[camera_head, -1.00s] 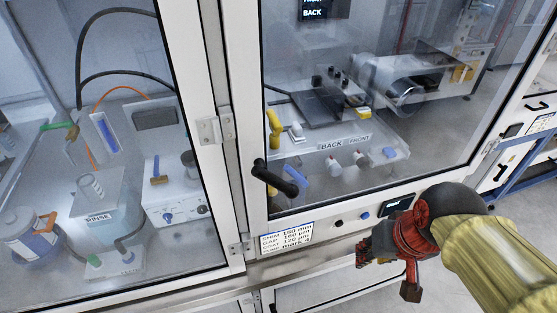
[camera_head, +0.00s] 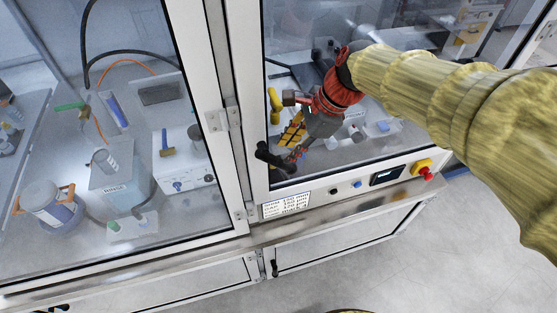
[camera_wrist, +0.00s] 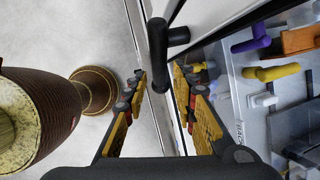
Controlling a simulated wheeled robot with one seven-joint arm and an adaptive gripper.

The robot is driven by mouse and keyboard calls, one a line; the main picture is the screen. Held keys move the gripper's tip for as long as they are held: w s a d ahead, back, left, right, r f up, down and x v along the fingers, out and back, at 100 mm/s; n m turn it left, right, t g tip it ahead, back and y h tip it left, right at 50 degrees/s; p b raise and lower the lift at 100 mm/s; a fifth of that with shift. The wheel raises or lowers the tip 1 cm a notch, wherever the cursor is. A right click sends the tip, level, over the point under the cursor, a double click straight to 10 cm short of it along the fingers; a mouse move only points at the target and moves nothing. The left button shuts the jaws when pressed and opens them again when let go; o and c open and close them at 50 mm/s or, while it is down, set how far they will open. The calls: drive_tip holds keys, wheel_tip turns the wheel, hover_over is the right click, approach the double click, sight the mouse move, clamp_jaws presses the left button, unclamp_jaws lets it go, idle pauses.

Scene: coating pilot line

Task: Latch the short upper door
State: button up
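The glazed upper door (camera_head: 250,110) with a white frame stands on the right side of the cabinet front. Its black lever handle (camera_head: 272,156) sits low on the door's left edge and slants down to the right. It looks closed or nearly so; I cannot tell whether it is latched. My gripper (camera_head: 294,150) is in front of the door, right beside the handle. In the wrist view the handle (camera_wrist: 158,50) lies ahead, between and beyond the open fingers of my gripper (camera_wrist: 162,82). Contact is not clear.
A larger glazed door (camera_head: 110,250) is at the left, joined by a hinge (camera_head: 222,120) on the post. Below are a label (camera_head: 285,204), a display (camera_head: 387,176) and a red stop button (camera_head: 426,173). A lower door has a small black handle (camera_head: 274,268). The floor (camera_head: 450,240) at right is clear.

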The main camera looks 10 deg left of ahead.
sight(280, 160)
drive_tip(key=x, duration=0.7)
drive_tip(key=shift+f, duration=0.3)
clamp_jaws()
idle(0.5)
